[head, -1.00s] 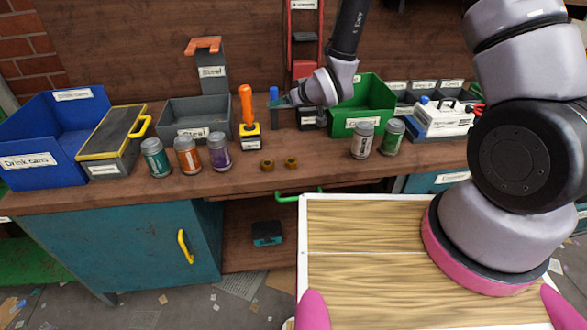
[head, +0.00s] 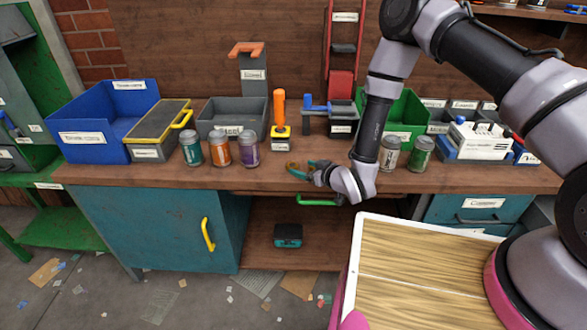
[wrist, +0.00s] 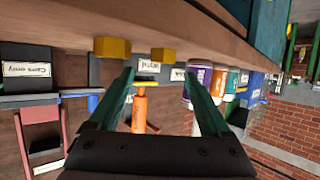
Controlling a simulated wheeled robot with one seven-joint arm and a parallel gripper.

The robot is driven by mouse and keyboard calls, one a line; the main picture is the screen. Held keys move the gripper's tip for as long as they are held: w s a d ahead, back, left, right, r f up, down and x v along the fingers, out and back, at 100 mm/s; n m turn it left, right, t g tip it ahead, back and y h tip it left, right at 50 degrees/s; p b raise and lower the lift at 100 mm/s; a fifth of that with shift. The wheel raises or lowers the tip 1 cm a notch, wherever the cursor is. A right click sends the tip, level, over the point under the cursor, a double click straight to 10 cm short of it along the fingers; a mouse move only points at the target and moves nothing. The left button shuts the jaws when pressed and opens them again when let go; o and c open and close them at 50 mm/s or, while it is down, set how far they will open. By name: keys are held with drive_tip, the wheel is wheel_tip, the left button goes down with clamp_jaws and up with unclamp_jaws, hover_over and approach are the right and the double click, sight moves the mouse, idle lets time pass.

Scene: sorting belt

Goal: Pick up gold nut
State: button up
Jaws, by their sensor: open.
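Two gold nuts stand on the workbench edge in the wrist view, which is upside down. One gold nut (wrist: 163,54) appears in line with the gap between my fingertips, just beyond them. The other gold nut (wrist: 112,47) is to its left, outside the left finger. My gripper (wrist: 160,75) is open and empty, with teal fingers apart. In the head view my gripper (head: 291,170) is low at the bench's front edge, pointing left, and mostly hides the nuts.
On the bench (head: 270,177), a teal can (head: 191,148), an orange can (head: 220,149) and a purple can (head: 248,148) stand left of my gripper. A grey can (head: 390,154) and a green can (head: 421,154) stand right. An orange-handled screwdriver (head: 279,108) stands behind.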

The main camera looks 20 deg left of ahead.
sight(294, 166)
drive_tip(key=x, duration=0.5)
drive_tip(key=shift+s+a+f, duration=0.1)
drive_tip(key=shift+a+f, duration=0.1)
clamp_jaws()
